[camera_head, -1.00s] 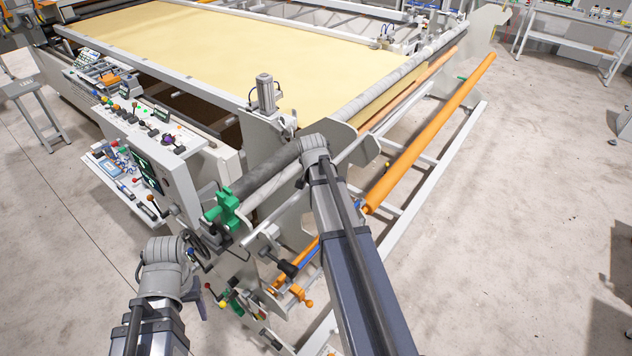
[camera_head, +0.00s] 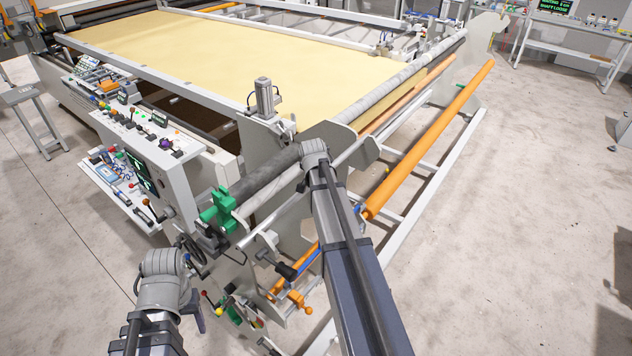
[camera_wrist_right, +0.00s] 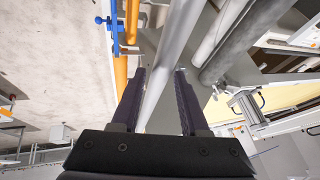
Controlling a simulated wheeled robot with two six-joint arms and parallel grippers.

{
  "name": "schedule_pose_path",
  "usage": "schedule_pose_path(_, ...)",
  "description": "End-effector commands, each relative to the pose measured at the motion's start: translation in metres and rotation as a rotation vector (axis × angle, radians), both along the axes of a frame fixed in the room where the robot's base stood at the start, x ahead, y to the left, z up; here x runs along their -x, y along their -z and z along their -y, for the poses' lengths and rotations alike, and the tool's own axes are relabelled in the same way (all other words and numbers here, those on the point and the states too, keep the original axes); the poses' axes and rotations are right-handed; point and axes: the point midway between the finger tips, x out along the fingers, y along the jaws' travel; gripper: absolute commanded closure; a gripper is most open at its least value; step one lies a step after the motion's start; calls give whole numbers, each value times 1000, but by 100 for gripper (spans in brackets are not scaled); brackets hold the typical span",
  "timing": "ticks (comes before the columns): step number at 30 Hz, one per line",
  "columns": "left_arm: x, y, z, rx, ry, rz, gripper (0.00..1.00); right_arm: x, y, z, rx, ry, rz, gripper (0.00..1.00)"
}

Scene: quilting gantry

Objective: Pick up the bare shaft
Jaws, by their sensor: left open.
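The bare shaft (camera_head: 272,219) is a thin, light grey bar slanting along the near end of the gantry, partly hidden behind my right arm. In the right wrist view the shaft (camera_wrist_right: 165,72) runs lengthwise between the fingers of my right gripper (camera_wrist_right: 160,72). Those fingers are apart, with a gap beside the shaft; I cannot tell how deep it sits between them. In the head view the right gripper is hidden by its arm. My left gripper (camera_head: 197,316) is low at the left, below the control panel and away from the shaft; only part of it shows.
An orange tube (camera_head: 430,140) runs parallel to the shaft on the right. A thicker grey roller (camera_head: 268,176) lies behind it, with a green clamp (camera_head: 220,208). A control panel (camera_head: 150,150) stands at the left. The floor (camera_head: 530,200) at the right is clear.

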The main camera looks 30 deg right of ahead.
Motion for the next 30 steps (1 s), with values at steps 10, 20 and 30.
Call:
schedule_pose_path(10, 0, 0, 0, 0, 0, 0, 39, 0, 0, 0, 0, 0, 0, 96)
schedule_pose_path(20, 0, 0, 0, 0, 0, 0, 39, 0, 0, 0, 0, -1, 0, 100)
schedule_pose_path(30, 0, -1, 0, 0, 0, 0, 39, 0, -1, 0, 2, -1, 0, 100)
